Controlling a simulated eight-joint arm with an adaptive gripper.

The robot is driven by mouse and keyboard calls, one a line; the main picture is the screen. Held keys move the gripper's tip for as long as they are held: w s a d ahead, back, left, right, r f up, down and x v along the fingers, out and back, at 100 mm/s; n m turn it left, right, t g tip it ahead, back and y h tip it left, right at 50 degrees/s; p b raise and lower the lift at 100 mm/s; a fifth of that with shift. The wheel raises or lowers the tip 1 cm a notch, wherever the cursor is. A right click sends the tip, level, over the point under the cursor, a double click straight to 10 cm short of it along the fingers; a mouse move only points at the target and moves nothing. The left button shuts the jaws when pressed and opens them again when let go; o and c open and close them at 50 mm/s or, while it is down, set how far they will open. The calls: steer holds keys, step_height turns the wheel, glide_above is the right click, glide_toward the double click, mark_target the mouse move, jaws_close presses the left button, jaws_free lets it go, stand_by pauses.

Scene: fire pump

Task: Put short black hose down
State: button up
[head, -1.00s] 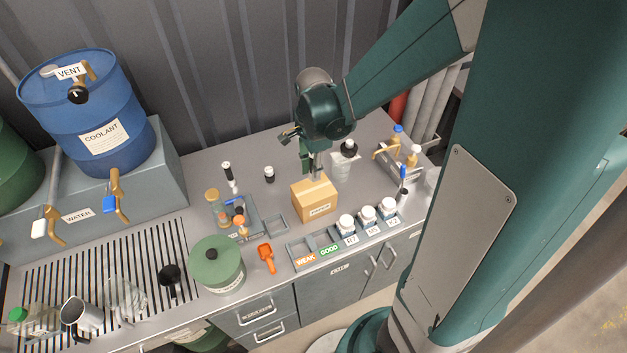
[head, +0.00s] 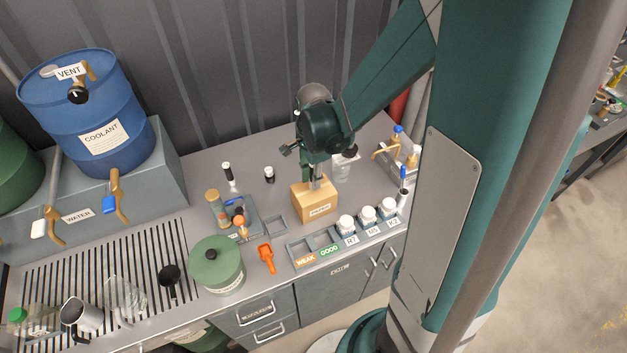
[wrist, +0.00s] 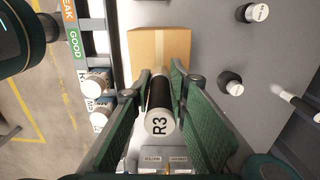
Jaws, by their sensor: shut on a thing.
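My gripper (wrist: 161,80) is shut on a short black cylinder (wrist: 160,92) with a pale end marked R3. No other thing in view is clearly a short black hose. In the head view, my gripper (head: 316,182) points down at the cardboard box (head: 317,207) on the grey bench (head: 180,262). The box also shows in the wrist view (wrist: 160,40), beyond the cylinder's far end. My gripper largely hides the cylinder in the head view, and I cannot tell whether it touches the box.
White-lidded jars (head: 367,214) stand in a labelled rack in front of the box. A small tray (head: 256,232) with tools and an orange scoop (head: 266,257) are to the left. Bare bench lies left of the box.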

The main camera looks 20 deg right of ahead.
steer(key=shift+f, duration=0.6)
steer(key=shift+f, duration=0.15)
steer(key=o, duration=0.9)
steer(key=shift+o, duration=0.2)
steer(key=shift+r, duration=6.15)
steer(key=shift+r, duration=0.1)
